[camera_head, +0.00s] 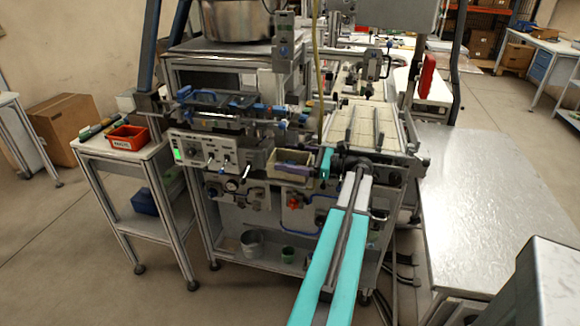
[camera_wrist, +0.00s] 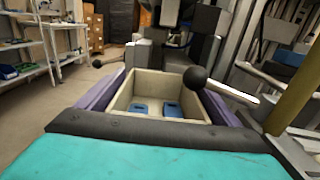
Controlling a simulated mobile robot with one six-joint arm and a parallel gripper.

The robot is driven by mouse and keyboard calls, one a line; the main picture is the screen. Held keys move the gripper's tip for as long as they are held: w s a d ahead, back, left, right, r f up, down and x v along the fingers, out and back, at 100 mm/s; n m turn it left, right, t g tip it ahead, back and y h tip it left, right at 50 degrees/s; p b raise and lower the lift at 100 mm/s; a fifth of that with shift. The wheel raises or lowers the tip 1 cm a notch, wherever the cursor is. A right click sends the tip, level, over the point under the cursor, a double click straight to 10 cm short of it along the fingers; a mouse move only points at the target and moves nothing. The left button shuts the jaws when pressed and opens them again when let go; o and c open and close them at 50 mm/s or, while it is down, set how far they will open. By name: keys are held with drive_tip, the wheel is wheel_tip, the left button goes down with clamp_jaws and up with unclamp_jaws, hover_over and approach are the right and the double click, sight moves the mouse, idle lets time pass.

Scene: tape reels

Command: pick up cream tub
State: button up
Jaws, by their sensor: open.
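The cream tub (camera_head: 290,181) is an open box on the front of the bench in the head view, just left of my arm's end. In the wrist view the cream tub (camera_wrist: 150,84) lies straight ahead with two blue items (camera_wrist: 172,109) inside. My gripper (camera_head: 297,168) is at the tub, with a purple finger showing across it in the head view. In the wrist view my gripper (camera_wrist: 165,88) is open, with one purple finger along each side of the tub. Whether the fingers touch its walls cannot be told. The tub's near outer wall is hidden by my gripper.
A black ball-ended lever (camera_wrist: 195,77) stands at the tub's far right. A control panel (camera_head: 205,153) is left of the tub, and a yellow hose (camera_head: 318,80) hangs behind it. A red bin (camera_head: 128,138) sits on the left side table. The right metal table (camera_head: 490,190) is mostly clear.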

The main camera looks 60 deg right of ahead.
drive_tip(key=shift+c, duration=0.5)
drive_tip(key=c, duration=0.6)
drive_tip(key=shift+w, duration=0.1)
drive_tip(key=shift+w+a+r+p, duration=0.1)
drive_tip(key=shift+r+p, duration=0.15)
drive_tip(key=shift+p, duration=0.35)
